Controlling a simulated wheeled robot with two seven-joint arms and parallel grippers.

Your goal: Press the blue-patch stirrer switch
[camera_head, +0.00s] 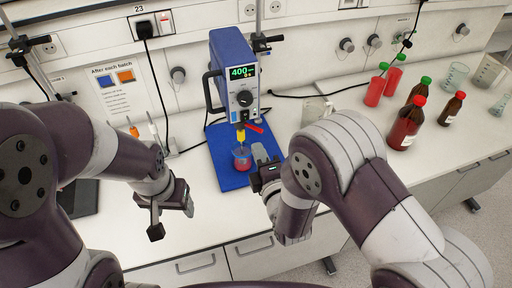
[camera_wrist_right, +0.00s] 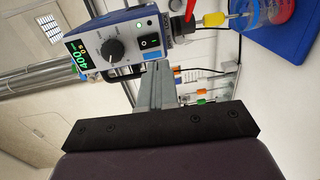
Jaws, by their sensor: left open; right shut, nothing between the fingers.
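The blue stirrer (camera_head: 232,50) stands upright on a blue base plate (camera_head: 228,172), its green display reading 400. Its front panel has a black knob (camera_wrist_right: 112,47) and a black rocker switch (camera_wrist_right: 150,41) with a small green light beside it in the right wrist view. A beaker of red liquid (camera_head: 242,163) is below the yellow part. My right gripper (camera_head: 260,153) is shut and empty, in front of the stirrer near the beaker. Its fingers (camera_wrist_right: 155,68) point towards the panel near the switch. My left gripper (camera_head: 172,218) is open and empty over the bench's front.
A sign (camera_head: 116,88) with blue and orange squares hangs on the back panel.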

